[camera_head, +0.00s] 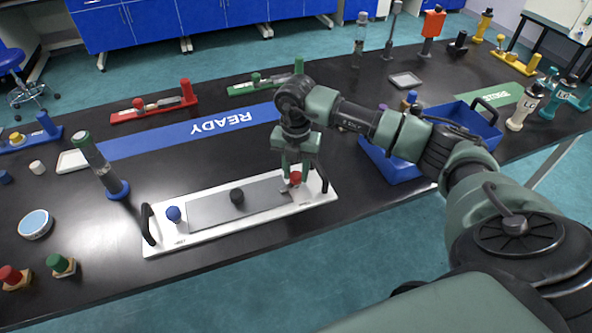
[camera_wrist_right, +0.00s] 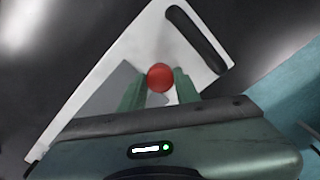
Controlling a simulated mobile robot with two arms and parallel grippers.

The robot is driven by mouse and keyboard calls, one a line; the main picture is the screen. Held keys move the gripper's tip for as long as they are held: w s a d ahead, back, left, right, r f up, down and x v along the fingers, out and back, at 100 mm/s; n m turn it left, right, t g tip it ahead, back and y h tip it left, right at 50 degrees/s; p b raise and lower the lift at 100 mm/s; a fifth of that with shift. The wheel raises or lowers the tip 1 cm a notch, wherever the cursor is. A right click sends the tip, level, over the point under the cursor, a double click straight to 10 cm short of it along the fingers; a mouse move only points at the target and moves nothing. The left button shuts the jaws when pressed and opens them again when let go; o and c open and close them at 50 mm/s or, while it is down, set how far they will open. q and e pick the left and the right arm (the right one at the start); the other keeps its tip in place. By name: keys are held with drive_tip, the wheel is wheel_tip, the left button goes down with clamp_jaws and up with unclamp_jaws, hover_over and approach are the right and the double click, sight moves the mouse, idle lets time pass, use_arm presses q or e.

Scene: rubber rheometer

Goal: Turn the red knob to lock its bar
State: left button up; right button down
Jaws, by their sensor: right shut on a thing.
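The red knob (camera_head: 295,178) stands near the right end of a white plate (camera_head: 255,225) on the black table. It also shows in the right wrist view (camera_wrist_right: 160,77), between the fingertips. My right gripper (camera_head: 293,176) points down over this end and is shut on the red knob. A grey plate (camera_head: 215,207) lies along the middle of the white plate, with a black knob (camera_head: 237,196) on it. A blue knob (camera_head: 173,214) stands at the left end. The bar under the red knob is mostly hidden by the fingers. My left gripper is not in view.
Black handles stand at both ends of the white plate, the left one (camera_head: 149,224) clear of my arm. A blue crate (camera_head: 385,165) is just right of the gripper. The table's front edge is close.

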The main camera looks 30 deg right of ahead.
sight(296, 175)
drive_tip(key=shift+m, duration=1)
drive_tip(key=c, duration=1)
unclamp_jaws()
wheel_tip(296, 175, up, 8)
drive_tip(key=shift+f+b, duration=0.1)
drive_tip(key=shift+b, duration=0.4)
